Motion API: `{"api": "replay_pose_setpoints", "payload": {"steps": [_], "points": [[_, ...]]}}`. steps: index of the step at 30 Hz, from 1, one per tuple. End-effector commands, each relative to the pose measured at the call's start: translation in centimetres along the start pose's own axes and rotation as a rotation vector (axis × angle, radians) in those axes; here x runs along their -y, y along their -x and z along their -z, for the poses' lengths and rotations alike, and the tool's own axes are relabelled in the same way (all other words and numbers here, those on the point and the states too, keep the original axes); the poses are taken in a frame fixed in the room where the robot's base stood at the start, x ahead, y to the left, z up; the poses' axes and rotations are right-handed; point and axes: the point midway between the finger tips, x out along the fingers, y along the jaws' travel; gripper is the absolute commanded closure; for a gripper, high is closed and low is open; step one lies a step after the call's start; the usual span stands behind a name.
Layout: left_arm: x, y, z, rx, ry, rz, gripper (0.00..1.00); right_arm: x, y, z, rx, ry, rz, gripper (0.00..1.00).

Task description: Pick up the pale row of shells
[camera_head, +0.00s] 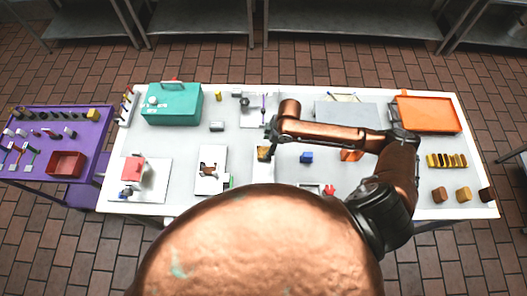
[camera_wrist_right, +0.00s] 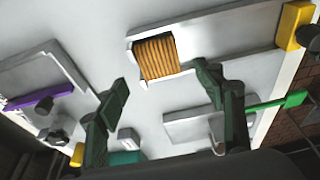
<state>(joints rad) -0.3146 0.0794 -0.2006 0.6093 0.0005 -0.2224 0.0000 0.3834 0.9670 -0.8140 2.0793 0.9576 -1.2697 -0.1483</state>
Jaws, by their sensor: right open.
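A row of tan, ridged shells (camera_wrist_right: 158,58) stands packed side by side at the end of a white tray (camera_wrist_right: 215,42) in the right wrist view. In the head view the shells (camera_head: 263,154) show small, just below my right gripper (camera_head: 271,133). My right gripper (camera_wrist_right: 163,88) is open and empty, its two dark fingers apart with the shells beyond and between their tips. It does not touch them. My left gripper is not in view.
Another row of yellow-brown pieces (camera_head: 446,160) lies at the table's right, near an orange tray (camera_head: 428,114). A teal box (camera_head: 172,105) stands at the back left, and a purple cart (camera_head: 85,152) adjoins the white table.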

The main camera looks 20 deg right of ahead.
Motion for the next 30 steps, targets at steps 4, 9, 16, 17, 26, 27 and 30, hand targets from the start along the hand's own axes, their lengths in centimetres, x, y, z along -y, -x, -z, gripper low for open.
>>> {"api": "replay_pose_setpoints", "payload": {"steps": [4,9,16,17,26,27,30], "points": [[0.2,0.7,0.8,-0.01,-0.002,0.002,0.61,0.2,-2.1,-0.3,0.001,-0.001,0.004,0.38],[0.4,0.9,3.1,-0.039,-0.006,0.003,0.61,0.1,-4.2,-0.3,-0.001,0.001,0.002,0.38],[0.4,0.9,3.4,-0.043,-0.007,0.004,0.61,0.0,-4.7,-0.3,0.001,0.004,0.0,0.38],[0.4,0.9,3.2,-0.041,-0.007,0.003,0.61,0.0,-4.7,-0.3,0.001,0.004,0.0,0.38],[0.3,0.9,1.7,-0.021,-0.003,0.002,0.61,0.0,-4.6,-0.3,0.001,0.003,0.0,0.56],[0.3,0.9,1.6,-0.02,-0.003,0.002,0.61,0.0,-4.6,-0.3,0.001,0.003,0.0,0.59],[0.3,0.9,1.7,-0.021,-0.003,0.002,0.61,0.0,-4.6,-0.3,0.001,0.003,0.0,0.66]]}}
